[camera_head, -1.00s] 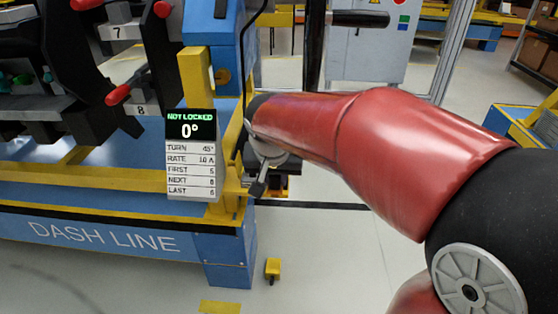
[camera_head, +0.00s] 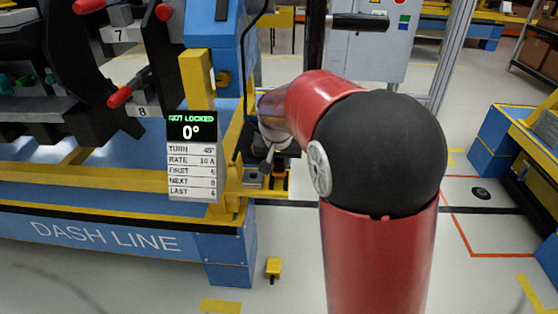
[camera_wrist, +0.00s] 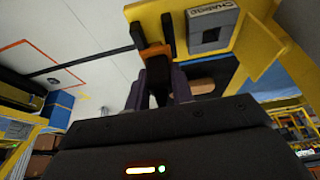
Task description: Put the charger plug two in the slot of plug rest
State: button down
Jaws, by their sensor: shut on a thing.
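In the wrist view my gripper (camera_wrist: 158,92) has its purple fingers closed on a dark plug with an orange part (camera_wrist: 155,52), which appears to be charger plug two. Two black upright bars (camera_wrist: 167,33), seemingly the plug rest, stand against a yellow panel. The gap between them lines up with the orange part. The orange part overlaps the bars' lower ends in the picture; I cannot tell whether it is inside the slot or in front of it.
A grey socket marked CHARGE (camera_wrist: 212,25) sits on the yellow panel (camera_wrist: 245,45), right of the bars. In the head view a display reading NOT LOCKED (camera_head: 191,155) hangs near the blue and yellow dash line frame (camera_head: 100,225).

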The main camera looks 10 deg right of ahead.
jog(key=shift+f+b, duration=0.55)
jog(key=shift+f, duration=0.05)
jog(key=c, duration=1.2)
grip_release()
jog(key=shift+r, duration=0.1)
jog(key=shift+r+p, duration=0.3)
jog(key=shift+p, duration=0.05)
jog(key=p+v, duration=0.1)
jog(key=v, duration=1)
jog(key=s+f+n, duration=0.1)
jog(key=s+f, duration=0.1)
jog(key=s, duration=1)
jog(key=s+d+f+n+t+y, duration=0.1)
jog(key=s+n, duration=0.1)
jog(key=s, duration=1)
jog(key=shift+s+d+f+n, duration=0.15)
jog(key=shift+s+f+n, duration=0.15)
jog(key=shift+s+f, duration=0.1)
